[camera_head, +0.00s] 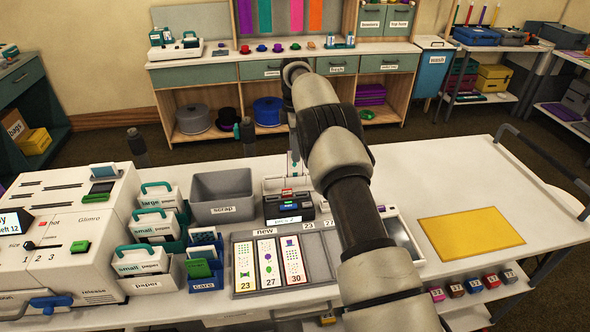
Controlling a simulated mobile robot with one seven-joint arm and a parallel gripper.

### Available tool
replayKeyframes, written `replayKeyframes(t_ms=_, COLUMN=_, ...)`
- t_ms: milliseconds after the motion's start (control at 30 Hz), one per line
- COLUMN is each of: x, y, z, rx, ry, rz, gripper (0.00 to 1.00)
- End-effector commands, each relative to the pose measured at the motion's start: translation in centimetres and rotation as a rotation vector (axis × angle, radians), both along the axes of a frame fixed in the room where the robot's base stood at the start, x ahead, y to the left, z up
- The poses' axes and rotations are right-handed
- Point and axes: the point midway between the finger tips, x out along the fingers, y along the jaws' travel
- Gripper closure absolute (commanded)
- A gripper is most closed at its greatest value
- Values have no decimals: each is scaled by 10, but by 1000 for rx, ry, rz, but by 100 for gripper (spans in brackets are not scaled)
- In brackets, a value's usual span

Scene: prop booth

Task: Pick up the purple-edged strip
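Three white numbered strips lie side by side in the grey tray labelled "new" (234,246). Strip 27 (267,260) is in the middle with coloured dots. Strip 30 (293,262) is at the right with a purple mark near its top. The strips are too small for me to tell which has a purple edge. My arm reaches over the table and bends down beyond the tray. My gripper (294,158) is small and partly hidden behind the arm; its fingers cannot be made out.
A dark device (289,206) stands behind the tray. A grey scrap bin (222,195) is left of it. Paper holders (150,262) and a white machine (62,240) fill the left side. A yellow mat (470,236) lies at right, with clear tabletop around it.

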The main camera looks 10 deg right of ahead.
Motion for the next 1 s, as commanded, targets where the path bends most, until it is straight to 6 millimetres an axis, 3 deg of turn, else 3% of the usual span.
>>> replayKeyframes(t_ms=100, x=-1, y=0, z=-22, rx=-1, ry=5, rz=1, gripper=75)
replayKeyframes(t_ms=300, x=-1, y=0, z=-46, rx=0, ry=3, rz=1, gripper=75)
replayKeyframes(t_ms=567, x=-1, y=0, z=-49, rx=0, ry=1, rz=0, gripper=75)
replayKeyframes(t_ms=733, x=-1, y=0, z=-49, rx=0, ry=1, rz=0, gripper=100)
replayKeyframes(t_ms=1000, x=0, y=0, z=-49, rx=0, ry=1, rz=0, gripper=100)
